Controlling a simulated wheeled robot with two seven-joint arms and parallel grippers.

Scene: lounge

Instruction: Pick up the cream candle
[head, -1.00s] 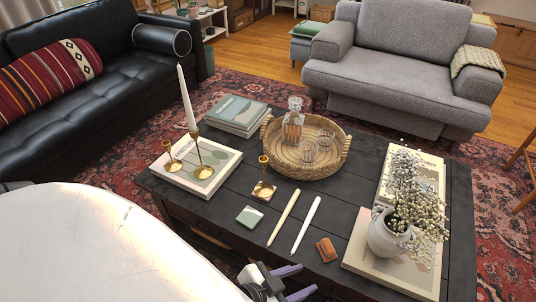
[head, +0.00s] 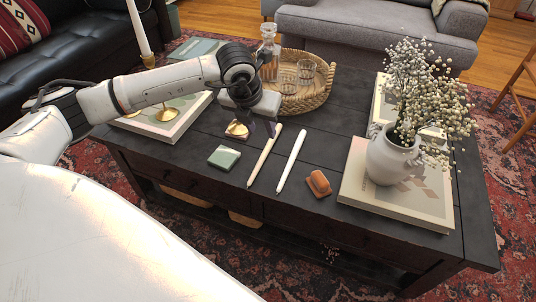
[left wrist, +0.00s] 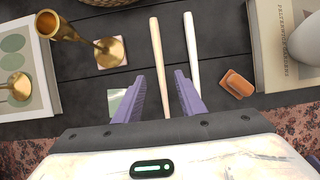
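The cream candle (head: 264,158) lies on the dark coffee table, left of a similar white candle (head: 291,161). My left gripper (head: 257,128) is above the table near the cream candle's far end, fingers pointing down. In the left wrist view its purple fingers (left wrist: 160,80) are open, and the cream candle (left wrist: 161,66) shows in line with the gap between them. I see no contact. The white candle (left wrist: 190,50) lies just outside the right finger in that view. My right gripper is not in view.
A green coaster-like block (head: 224,158) and an orange-brown object (head: 318,184) lie beside the candles. A brass candlestick (left wrist: 108,50) stands close to the gripper. A wicker tray (head: 313,104) with glassware is behind. A white vase (head: 393,158) stands on books at right.

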